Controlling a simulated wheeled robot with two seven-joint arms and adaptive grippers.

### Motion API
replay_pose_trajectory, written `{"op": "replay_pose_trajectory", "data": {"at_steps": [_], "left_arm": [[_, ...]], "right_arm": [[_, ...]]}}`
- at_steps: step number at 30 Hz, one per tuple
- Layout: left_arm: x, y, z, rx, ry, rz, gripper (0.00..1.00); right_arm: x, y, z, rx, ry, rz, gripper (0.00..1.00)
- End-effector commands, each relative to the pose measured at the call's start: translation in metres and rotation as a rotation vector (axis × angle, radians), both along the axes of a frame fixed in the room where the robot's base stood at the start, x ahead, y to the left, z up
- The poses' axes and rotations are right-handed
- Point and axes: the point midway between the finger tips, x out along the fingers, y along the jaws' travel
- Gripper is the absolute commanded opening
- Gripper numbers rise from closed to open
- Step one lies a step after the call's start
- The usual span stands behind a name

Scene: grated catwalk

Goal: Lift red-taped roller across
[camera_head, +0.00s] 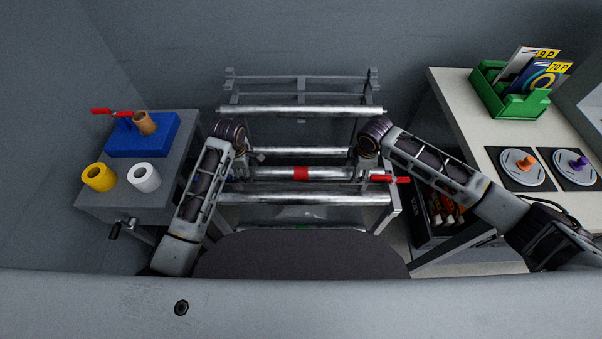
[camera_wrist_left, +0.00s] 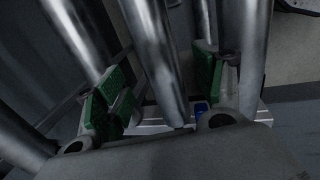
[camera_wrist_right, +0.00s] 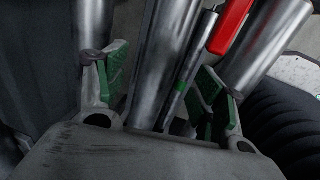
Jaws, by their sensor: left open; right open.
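The red-taped roller (camera_head: 270,174) is a silver bar with a red band at its middle, lying level across the metal rack (camera_head: 391,215). My left gripper (camera_head: 241,174) is at its left part and my right gripper (camera_head: 362,174) at its right part. In the left wrist view my left gripper (camera_wrist_left: 165,97) is open, with a silver roller (camera_wrist_left: 155,55) between its green pads. In the right wrist view my right gripper (camera_wrist_right: 163,88) is open, with a silver roller (camera_wrist_right: 157,65) between its pads. No red tape shows in the wrist views.
Other silver rollers, one behind (camera_head: 300,110) and one in front (camera_head: 300,199), lie close by. A red handle (camera_head: 390,179) is near the right end. A grey bench (camera_head: 170,195) stands left, a pale table (camera_head: 465,115) with a green bin (camera_head: 515,103) right.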

Motion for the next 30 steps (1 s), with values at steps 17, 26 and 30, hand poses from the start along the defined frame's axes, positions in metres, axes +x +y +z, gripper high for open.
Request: {"op": "replay_pose_trajectory", "data": {"at_steps": [17,26,30], "left_arm": [[0.008,0.0,-0.042,0.001,0.0,0.0,0.69],[0.008,0.0,-0.042,0.001,0.0,0.0,0.62],[0.008,0.0,-0.042,0.0,0.0,0.0,0.44]], "right_arm": [[0.008,0.0,-0.042,0.0,0.0,0.001,0.69],[0.008,0.0,-0.042,0.0,0.0,0.001,0.62],[0.008,0.0,-0.042,0.0,0.0,0.001,0.44]]}}
